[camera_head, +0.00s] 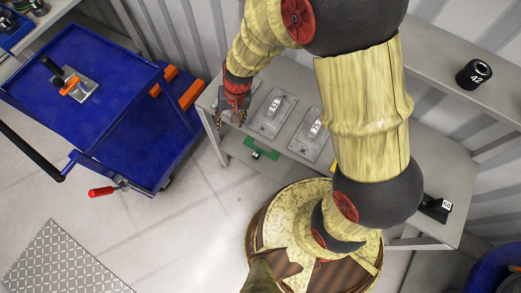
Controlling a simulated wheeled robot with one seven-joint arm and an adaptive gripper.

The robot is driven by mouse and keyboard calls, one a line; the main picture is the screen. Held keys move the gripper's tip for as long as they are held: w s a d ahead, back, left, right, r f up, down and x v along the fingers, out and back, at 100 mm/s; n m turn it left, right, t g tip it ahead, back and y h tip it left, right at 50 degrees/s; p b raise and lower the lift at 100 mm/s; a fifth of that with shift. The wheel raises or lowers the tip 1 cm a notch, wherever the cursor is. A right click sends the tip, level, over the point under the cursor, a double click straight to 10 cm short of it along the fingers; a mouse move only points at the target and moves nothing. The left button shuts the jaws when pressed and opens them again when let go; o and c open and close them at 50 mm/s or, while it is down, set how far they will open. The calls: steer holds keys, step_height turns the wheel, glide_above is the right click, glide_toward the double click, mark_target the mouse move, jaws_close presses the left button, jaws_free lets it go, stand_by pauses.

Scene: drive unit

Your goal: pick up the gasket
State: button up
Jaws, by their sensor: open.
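My gripper (231,118), red and dark, hangs over the left end of a grey bench (233,147). It is open, and I see nothing held in it. I cannot tell for sure which thing is the gasket. A grey plate with a numbered block (272,113) lies just right of my gripper, and a similar plate (312,136) lies further right. A small flat green piece (262,149) with a dark numbered tag lies at the bench's front edge. My yellow-sleeved arm hides the middle of the bench.
A blue cart (125,125) stands at left with an orange-and-metal clamp (75,86) on it. A black numbered socket (474,73) stands on the back right shelf. A black numbered part (436,207) lies at the bench's right end. Open floor (180,235) lies in front.

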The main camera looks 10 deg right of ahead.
step_height(320, 180, down, 14)
steer(key=s+a+m+g+b, duration=0.1)
steer(key=s+a, duration=0.1)
steer(key=a, duration=0.1)
steer(key=m+t+h+b, duration=0.2)
steer(key=m+t+h, duration=0.2)
steer(key=m+h, duration=0.25)
glide_above(254, 156)
steer(key=s+a, duration=0.2)
step_height(254, 156, down, 27)
steer(key=shift+y, duration=0.45)
steer(key=b+x, duration=0.1)
steer(key=x, duration=0.1)
steer(key=b+x, duration=0.1)
steer(key=x, duration=0.1)
steer(key=b+x, duration=0.1)
steer(key=x, duration=0.2)
steer(key=shift+d, duration=0.3)
steer(key=shift+r, duration=0.1)
steer(key=shift+c, duration=1.1)
steer(key=shift+w, duration=0.1)
jaws_close()
